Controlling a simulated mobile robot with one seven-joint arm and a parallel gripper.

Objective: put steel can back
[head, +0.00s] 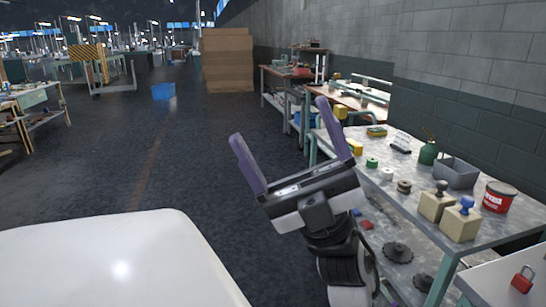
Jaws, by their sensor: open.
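My gripper (280,120) is raised in the middle of the head view, with its two purple fingers wide apart and nothing between them. It is left of the metal-topped workbench (408,222). A red can with a white label and dark top (498,197) stands upright on the bench near its right end, well apart from my gripper. A green oil can with a spout (428,153) stands farther back on the bench. I cannot tell which of these, if either, is the steel can. My arm hides part of the bench's near left side.
A grey bin (456,173) and two tan blocks with knobs (437,203) (461,221) are near the red can. Several small rolls and yellow pieces lie along the bench. A red padlock (522,280) is on a pale surface at lower right. The floor left of the bench is clear.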

